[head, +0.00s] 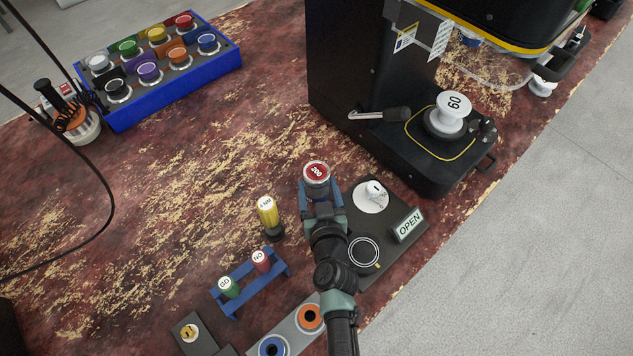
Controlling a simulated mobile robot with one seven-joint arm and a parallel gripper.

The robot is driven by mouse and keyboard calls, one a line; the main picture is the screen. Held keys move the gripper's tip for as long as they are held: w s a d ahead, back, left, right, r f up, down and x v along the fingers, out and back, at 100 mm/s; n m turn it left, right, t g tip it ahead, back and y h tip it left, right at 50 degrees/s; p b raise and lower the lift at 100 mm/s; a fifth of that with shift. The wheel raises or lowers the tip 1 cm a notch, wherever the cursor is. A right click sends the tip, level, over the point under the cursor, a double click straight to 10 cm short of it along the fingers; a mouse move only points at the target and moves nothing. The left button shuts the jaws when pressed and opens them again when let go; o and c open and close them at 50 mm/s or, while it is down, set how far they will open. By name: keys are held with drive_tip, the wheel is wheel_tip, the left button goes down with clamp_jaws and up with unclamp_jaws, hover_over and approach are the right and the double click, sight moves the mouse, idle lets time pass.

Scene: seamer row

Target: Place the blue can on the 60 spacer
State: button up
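The blue can (208,43) stands in the blue rack (175,82) at the upper left, in the right end of the back part among several other coloured cans. The 60 spacer (453,106) is a white spool-shaped piece with "60" on top, standing on the black machine's base at the upper right. Its top is bare. My gripper (319,192) is near the middle, far from both. Its two blue fingers are apart, beside a red-topped piece marked 200 (317,172). I cannot tell whether they grip it.
The black machine (350,70) has a lever (383,114) jutting left. A yellow cylinder (267,211) and a small blue stand (250,283) are left. The worn red surface toward the rack is clear.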

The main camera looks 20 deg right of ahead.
drive_tip(key=shift+r, duration=0.1)
drive_tip(key=c, duration=0.9)
